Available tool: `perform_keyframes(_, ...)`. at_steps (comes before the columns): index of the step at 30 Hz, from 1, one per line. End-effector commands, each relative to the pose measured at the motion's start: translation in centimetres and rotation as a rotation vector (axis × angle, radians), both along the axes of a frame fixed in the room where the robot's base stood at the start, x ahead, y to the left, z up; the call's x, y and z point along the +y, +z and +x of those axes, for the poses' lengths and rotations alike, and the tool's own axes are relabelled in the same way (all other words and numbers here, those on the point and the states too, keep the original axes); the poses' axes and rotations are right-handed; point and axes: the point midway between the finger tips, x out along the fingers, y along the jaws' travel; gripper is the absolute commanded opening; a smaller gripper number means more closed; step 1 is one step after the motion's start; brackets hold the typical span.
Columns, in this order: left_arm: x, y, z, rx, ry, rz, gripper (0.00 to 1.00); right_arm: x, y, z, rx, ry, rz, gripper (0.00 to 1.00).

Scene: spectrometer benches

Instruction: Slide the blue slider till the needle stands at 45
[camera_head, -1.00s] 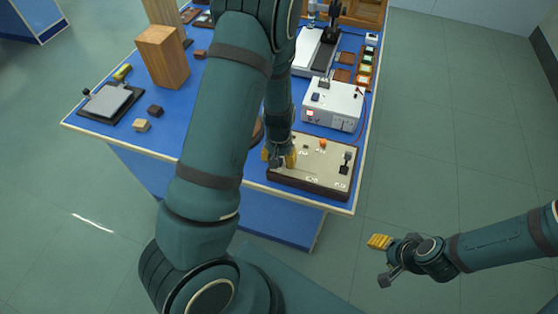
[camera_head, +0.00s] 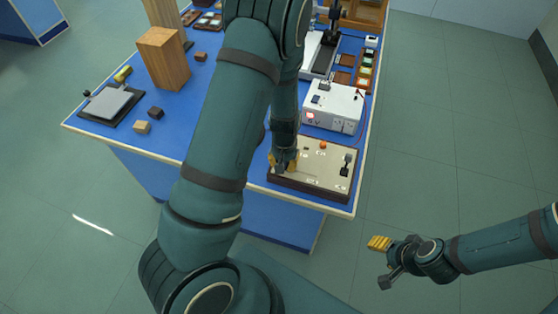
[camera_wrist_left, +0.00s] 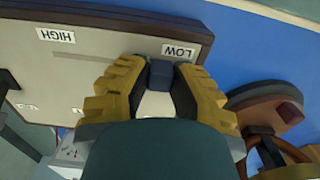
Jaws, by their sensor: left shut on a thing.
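The blue slider (camera_wrist_left: 160,73) shows in the left wrist view as a dark blue knob between the yellow finger pads, near the LOW label. It sits on a beige control panel (camera_head: 322,174) at the front right of the table; the panel also shows in the left wrist view (camera_wrist_left: 95,62). My left gripper (camera_head: 284,160), also in the left wrist view (camera_wrist_left: 158,88), is shut on the slider at the panel's left part. My right gripper (camera_head: 382,262) is open and empty, away from the table at lower right. I cannot make out a needle or its reading.
A white instrument box (camera_head: 333,108) with a red light stands just behind the panel. An orange knob (camera_head: 323,146) and a black lever (camera_head: 346,160) are on the panel. A wooden block (camera_head: 163,58) and a grey plate (camera_head: 110,103) stand farther left on the blue table (camera_head: 210,130).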

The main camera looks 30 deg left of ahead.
Motion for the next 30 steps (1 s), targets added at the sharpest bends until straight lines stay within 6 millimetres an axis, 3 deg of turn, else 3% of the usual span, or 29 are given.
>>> perform_keyframes(1,-1.4,0.1,0.2,0.003,-0.01,-0.003,0.0,0.0,0.4,0.0,0.0,0.0,0.001,0.53)
perform_keyframes(6,-3.7,0.0,0.7,0.003,-0.008,-0.003,0.0,0.0,0.8,0.0,0.0,0.0,0.002,0.53)
perform_keyframes(15,-3.9,-0.1,0.7,0.005,-0.003,-0.002,0.0,0.0,0.7,0.0,0.0,0.0,0.002,0.53)
perform_keyframes(16,-3.9,-0.1,0.7,0.005,-0.003,-0.002,0.27,0.0,0.7,0.0,0.0,0.0,0.002,0.53)
perform_keyframes(18,-3.9,-0.1,0.7,0.005,-0.003,-0.002,0.52,0.0,0.7,0.0,0.0,0.0,0.002,0.53)
perform_keyframes(30,-3.9,0.5,0.9,-0.001,-0.004,-0.003,0.53,0.0,0.7,0.0,0.0,0.0,0.002,0.53)
